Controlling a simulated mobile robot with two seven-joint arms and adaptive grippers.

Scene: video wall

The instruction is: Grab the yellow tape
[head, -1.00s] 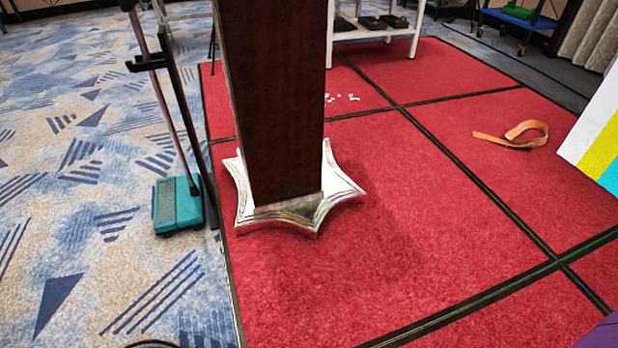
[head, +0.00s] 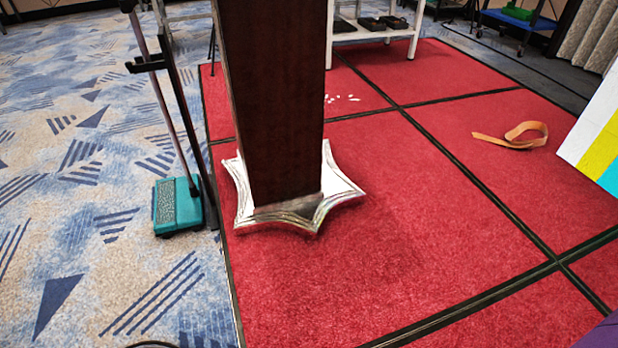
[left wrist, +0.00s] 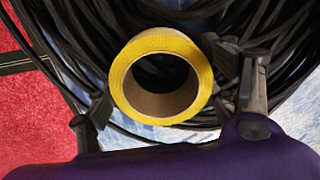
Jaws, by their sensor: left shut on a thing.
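The yellow tape (left wrist: 120,78) is a thick roll with a brown cardboard core, in the middle of the left wrist view. My left gripper (left wrist: 168,82) is shut on it, with one dark finger at the roll's left side and the other at its right side. The roll's open hole faces the camera. Neither the tape nor either gripper shows in the head view. My right gripper is in neither view.
Coiled black cables (left wrist: 285,35) lie around and behind the tape. In the head view, a dark column (head: 270,100) on a silver star-shaped base (head: 290,212) stands on red carpet (head: 420,220). A teal-footed stand (head: 178,205) is left of it. An orange strap (head: 512,136) lies right.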

